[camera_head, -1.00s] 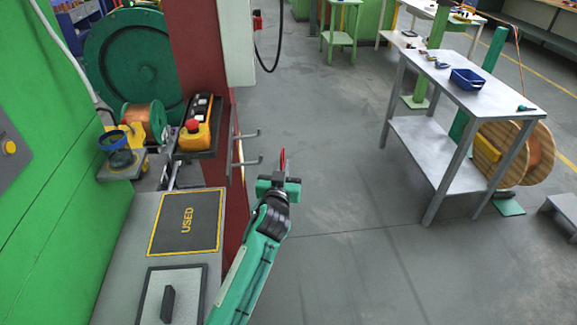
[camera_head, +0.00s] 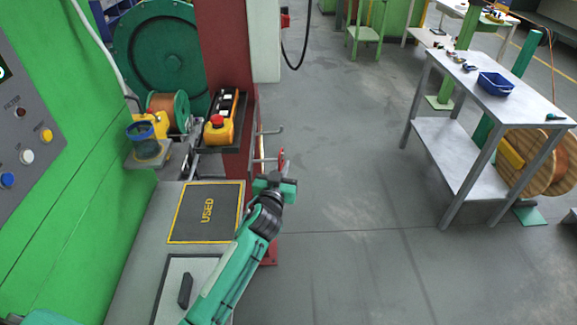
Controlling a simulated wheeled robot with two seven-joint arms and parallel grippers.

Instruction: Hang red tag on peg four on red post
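The red post (camera_head: 222,45) stands left of centre in the head view, behind the green machine's work surface. Two metal pegs stick out to the right from it: an upper peg (camera_head: 270,131) and a lower peg (camera_head: 264,161). My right gripper is not in view.
A yellow control box with a red button (camera_head: 217,121) sits on a bracket left of the post. A dark "USED" mat (camera_head: 205,212) lies on the grey work surface. A grey metal table (camera_head: 470,80) stands at right. The floor between is clear.

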